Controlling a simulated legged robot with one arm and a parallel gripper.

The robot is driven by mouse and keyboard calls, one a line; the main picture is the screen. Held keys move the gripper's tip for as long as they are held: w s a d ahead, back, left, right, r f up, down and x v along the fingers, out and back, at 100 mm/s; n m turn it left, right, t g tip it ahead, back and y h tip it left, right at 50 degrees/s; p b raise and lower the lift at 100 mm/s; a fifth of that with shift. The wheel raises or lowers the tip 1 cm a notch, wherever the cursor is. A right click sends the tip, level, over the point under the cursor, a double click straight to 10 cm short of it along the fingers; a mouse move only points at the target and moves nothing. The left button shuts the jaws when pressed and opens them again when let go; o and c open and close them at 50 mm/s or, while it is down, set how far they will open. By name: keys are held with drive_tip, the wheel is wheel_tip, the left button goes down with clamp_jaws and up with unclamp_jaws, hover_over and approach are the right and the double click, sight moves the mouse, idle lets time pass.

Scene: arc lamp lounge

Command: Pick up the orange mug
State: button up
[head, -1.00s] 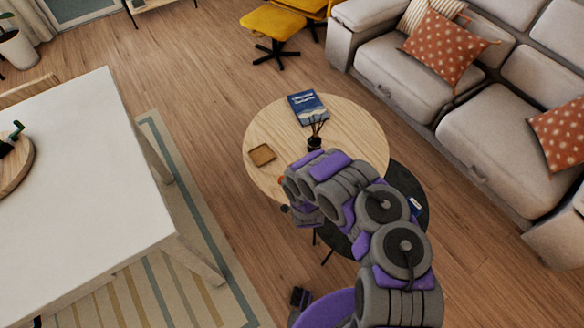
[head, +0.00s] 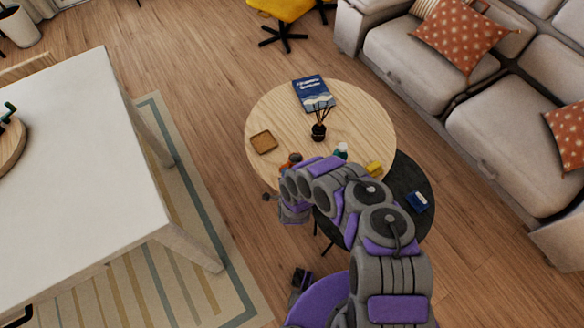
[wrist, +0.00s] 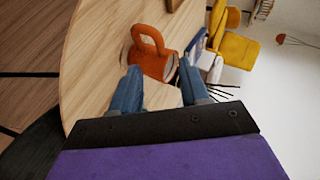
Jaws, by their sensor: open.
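In the head view only a small orange-brown part (head: 291,160) shows beside my arm, which hides the rest. My gripper (wrist: 160,85) is open, with its two blue-grey fingers apart and pointing toward the mug. The mug lies just beyond the fingertips and appears outside the jaws.
On the table (head: 355,120) are a blue book (head: 312,92), a dark reed diffuser (head: 319,132), a wooden tray (head: 264,142), a yellow object (head: 374,168) and a green-and-white object (head: 341,151). A darker low table (head: 408,180) holds a blue item (head: 417,201). A sofa (head: 430,95) stands right.

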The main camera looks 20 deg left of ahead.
sight(286, 166)
drive_tip(key=b+x, duration=0.1)
drive_tip(key=x, duration=0.2)
drive_tip(key=shift+w+a+f, duration=0.1)
drive_tip(key=shift+w+f, duration=0.05)
drive_tip(key=shift+w, duration=0.15)
drive_tip(key=shift+b+x, duration=1.25)
drive_tip(key=shift+x, duration=1.3)
drive_tip(key=shift+s, duration=0.1)
clamp_jaws()
